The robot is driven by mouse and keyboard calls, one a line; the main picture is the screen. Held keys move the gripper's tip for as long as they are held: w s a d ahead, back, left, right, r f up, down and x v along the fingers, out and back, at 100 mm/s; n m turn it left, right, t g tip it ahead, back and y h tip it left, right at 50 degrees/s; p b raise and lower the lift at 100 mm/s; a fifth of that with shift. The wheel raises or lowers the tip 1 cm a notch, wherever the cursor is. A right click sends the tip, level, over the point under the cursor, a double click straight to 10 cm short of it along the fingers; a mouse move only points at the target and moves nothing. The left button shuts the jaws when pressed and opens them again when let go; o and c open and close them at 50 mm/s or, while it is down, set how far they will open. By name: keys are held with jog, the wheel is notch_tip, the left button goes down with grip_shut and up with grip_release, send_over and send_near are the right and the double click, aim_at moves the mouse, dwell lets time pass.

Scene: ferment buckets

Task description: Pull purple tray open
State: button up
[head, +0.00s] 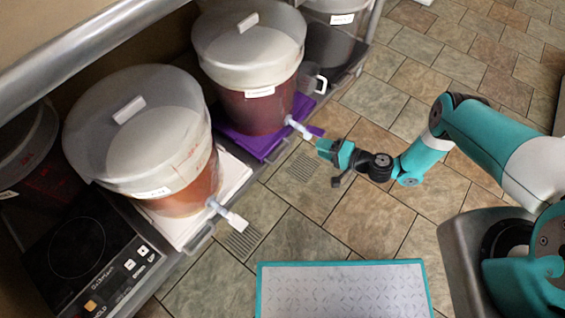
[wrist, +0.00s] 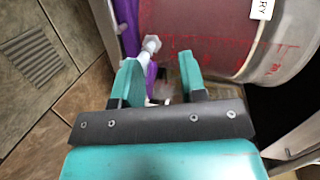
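The purple tray (head: 247,141) lies on the metal rack under a lidded bucket of dark red liquid (head: 255,108). My gripper (head: 322,148) is low over the floor side of the rack, close to the tab. In the wrist view, my gripper (wrist: 160,68) has its teal fingers apart. A strip of the purple tray (wrist: 151,78) and the spigot (wrist: 151,45) show between and just beyond the fingers. Contact with the tray cannot be told.
A second bucket (head: 135,140) stands on a white tray (head: 235,175) to the left, its spigot sticking out. A cooktop (head: 85,255) is at lower left. A clear mug (head: 312,80) stands behind the tray. The tiled floor at right is clear.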

jog(key=s+f+m+t+h+b, duration=0.1)
jog(key=s+f+m+t+b, duration=0.1)
jog(key=s+f, duration=0.45)
jog(key=b, duration=1.5)
send_near(284, 153)
jog(key=f+x, duration=0.1)
jog(key=x, duration=0.4)
jog(key=shift+m, duration=0.3)
jog(key=b+x, duration=0.2)
jog(key=x, duration=0.1)
jog(key=b+x, duration=0.1)
jog(key=x, duration=0.1)
jog(key=shift+w+a+r, duration=0.15)
jog(key=shift+w+r, duration=0.1)
jog(key=shift+a, duration=0.1)
grip_shut()
